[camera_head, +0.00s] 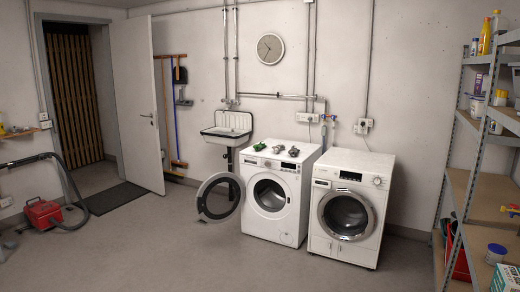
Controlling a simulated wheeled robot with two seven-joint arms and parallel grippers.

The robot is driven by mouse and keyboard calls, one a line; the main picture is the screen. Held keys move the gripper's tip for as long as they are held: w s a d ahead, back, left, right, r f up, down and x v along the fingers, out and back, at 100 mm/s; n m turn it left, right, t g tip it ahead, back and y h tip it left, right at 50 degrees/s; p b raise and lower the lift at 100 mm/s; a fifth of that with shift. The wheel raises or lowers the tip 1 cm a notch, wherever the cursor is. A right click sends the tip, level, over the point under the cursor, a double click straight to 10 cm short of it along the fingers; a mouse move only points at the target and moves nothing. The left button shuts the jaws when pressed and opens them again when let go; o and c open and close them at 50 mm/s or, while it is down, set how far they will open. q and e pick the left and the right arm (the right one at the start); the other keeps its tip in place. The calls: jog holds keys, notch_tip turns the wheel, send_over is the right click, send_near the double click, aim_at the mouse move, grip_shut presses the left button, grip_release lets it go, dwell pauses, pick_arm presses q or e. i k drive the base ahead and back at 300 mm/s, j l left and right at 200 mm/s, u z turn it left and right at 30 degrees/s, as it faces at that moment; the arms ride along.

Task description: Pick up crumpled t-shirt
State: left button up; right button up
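I cannot make out a crumpled t-shirt for certain. Several small lumpy items lie on top of the left front-loading washer (283,215): a green one (259,146), a grey one (278,149) and a darker one (294,152). They are too small to tell whether any is cloth. The left washer's round door (219,197) stands open, swung out to the left. The drum opening looks dark and its contents cannot be seen. Neither of my grippers is in view.
A second white front-loader (349,206) stands at the right, its round door shut. A sink (227,128) hangs on the wall behind. Shelving (485,190) lines the right side. A red vacuum (43,213) lies at the left. The floor (190,255) in front is clear.

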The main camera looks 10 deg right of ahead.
aim_at(278, 147)
jog(key=z, duration=0.2)
jog(key=i+l+z, duration=0.1)
jog(key=i+z, duration=0.15)
jog(key=i, duration=0.4)
jog(key=i+z, duration=0.25)
jog(key=i, duration=0.45)
jog(key=i+j+z, duration=0.25)
jog(key=i, duration=0.4)
jog(key=i+u, duration=0.1)
jog(key=i, duration=0.45)
jog(key=i+u, duration=0.1)
jog(key=i, duration=0.45)
jog(key=i+u, duration=0.1)
jog(key=i, duration=0.45)
jog(key=i+l+u, duration=0.1)
jog(key=i, duration=0.4)
jog(key=i+l+u, duration=0.1)
jog(key=i, duration=0.45)
jog(key=i+l+u, duration=0.1)
jog(key=i, duration=0.45)
jog(key=i+z, duration=0.1)
jog(key=z, duration=0.3)
jog(key=i+j+z, duration=0.1)
jog(key=z, duration=0.3)
jog(key=j+z, duration=0.2)
jog(key=z, duration=0.15)
jog(key=i+j+z, duration=0.1)
jog(key=z, duration=0.3)
jog(key=j+z, duration=0.5)
jog(key=j, duration=1.7)
